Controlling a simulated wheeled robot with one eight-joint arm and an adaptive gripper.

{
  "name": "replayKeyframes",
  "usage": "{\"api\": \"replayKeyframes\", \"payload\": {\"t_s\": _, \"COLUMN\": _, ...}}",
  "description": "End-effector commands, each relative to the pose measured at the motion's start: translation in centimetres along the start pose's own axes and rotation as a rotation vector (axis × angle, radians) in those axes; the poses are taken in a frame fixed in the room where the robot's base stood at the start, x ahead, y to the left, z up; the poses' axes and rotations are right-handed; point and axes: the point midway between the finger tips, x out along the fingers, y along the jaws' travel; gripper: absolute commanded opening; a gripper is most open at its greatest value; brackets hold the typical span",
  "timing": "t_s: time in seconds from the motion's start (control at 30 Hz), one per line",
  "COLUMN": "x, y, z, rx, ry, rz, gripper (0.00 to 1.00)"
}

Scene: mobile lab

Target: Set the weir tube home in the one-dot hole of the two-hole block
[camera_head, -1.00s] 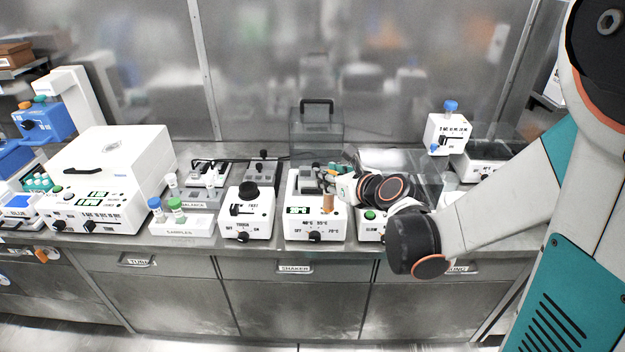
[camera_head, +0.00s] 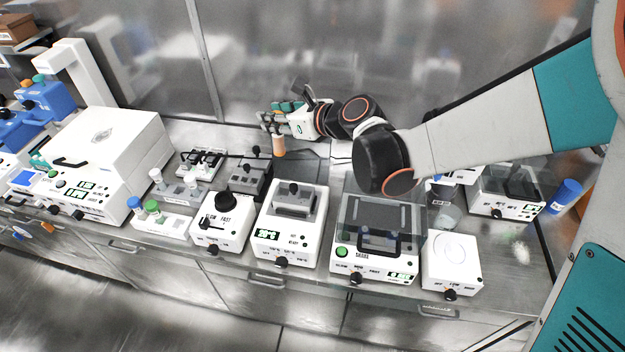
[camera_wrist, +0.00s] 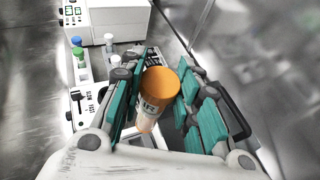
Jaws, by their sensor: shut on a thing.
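My gripper (camera_wrist: 160,92) is shut on an orange-topped tube (camera_wrist: 157,85) with a white label, held between its teal finger pads. In the head view the tube (camera_head: 279,146) hangs roughly upright under my gripper (camera_head: 276,124), above the back of the bench, apart from the devices in front. A grey block (camera_head: 294,201) sits on a white heater-like device (camera_head: 289,228) in front of the tube. Its holes and any dot marks are too small to make out, so I cannot tell whether it is the two-hole block.
A white sample rack (camera_head: 163,226) with capped tubes stands left. A white device with a black knob (camera_head: 222,222) is beside it. Grey units (camera_head: 243,180) with black knobs stand behind. A clear-lidded device (camera_head: 375,238) is right.

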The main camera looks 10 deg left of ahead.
Motion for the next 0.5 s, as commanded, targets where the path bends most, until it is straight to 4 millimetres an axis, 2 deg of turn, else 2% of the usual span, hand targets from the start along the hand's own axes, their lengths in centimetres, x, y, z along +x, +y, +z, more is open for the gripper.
{"api": "replayKeyframes", "payload": {"t_s": 0.07, "x": 0.5, "y": 0.7, "z": 0.1, "rx": -0.006, "ry": 0.0, "rz": 0.014, "gripper": 0.06}}
{"api": "replayKeyframes", "payload": {"t_s": 0.17, "x": 1.2, "y": 0.8, "z": -1.2, "rx": -0.008, "ry": -0.001, "rz": 0.018, "gripper": 0.06}}
{"api": "replayKeyframes", "payload": {"t_s": 0.5, "x": 4.0, "y": 0.8, "z": -8.1, "rx": -0.007, "ry": -0.001, "rz": 0.017, "gripper": 0.06}}
